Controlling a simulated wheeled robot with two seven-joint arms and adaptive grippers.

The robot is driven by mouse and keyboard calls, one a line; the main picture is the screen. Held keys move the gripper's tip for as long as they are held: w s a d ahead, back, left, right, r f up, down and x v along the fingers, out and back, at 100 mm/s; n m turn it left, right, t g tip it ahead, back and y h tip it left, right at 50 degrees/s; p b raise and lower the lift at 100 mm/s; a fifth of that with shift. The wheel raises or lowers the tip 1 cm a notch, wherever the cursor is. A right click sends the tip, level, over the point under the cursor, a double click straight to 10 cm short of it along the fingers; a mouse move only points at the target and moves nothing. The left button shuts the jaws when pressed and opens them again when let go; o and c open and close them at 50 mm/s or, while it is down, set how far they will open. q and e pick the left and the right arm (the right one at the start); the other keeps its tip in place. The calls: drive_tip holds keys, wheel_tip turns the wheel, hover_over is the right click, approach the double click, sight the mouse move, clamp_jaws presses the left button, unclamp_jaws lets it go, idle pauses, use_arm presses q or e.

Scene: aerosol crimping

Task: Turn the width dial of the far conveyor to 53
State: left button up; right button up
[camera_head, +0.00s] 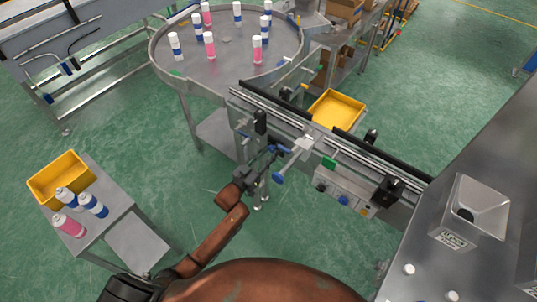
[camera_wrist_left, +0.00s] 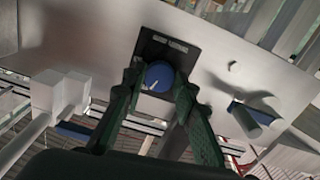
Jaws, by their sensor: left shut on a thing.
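The width dial (camera_wrist_left: 158,77) is a round blue knob with a white pointer mark, set on a dark plate with small light labels. In the wrist view it sits between the two green-black fingers of my left gripper (camera_wrist_left: 157,86), which is shut on it. In the head view my left gripper (camera_head: 272,152) reaches the near side of the conveyor (camera_head: 290,116), and the dial there is mostly hidden by it. The dial's numbers are too small to read. My right gripper is not in view.
A blue-ended handle (camera_head: 278,177) juts out just right of my gripper. A control box (camera_head: 345,191) hangs below the conveyor. A round table (camera_head: 190,73) with several bottles stands behind. A yellow tray (camera_head: 335,110) lies beyond the conveyor. A side table (camera_head: 112,205) stands left.

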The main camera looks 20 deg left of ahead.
use_arm(q)
drive_tip(key=shift+m, duration=0.3)
drive_tip(key=m, duration=0.3)
drive_tip(key=shift+m+p, duration=0.3)
drive_tip(key=m, duration=0.3)
drive_tip(key=shift+m, duration=0.3)
drive_tip(key=m, duration=0.4)
drive_tip(key=shift+b, duration=0.4)
drive_tip(key=shift+m+b, duration=0.45)
drive_tip(key=shift+m, duration=1.55)
drive_tip(key=o, duration=1.2)
drive_tip(key=shift+c, duration=0.2)
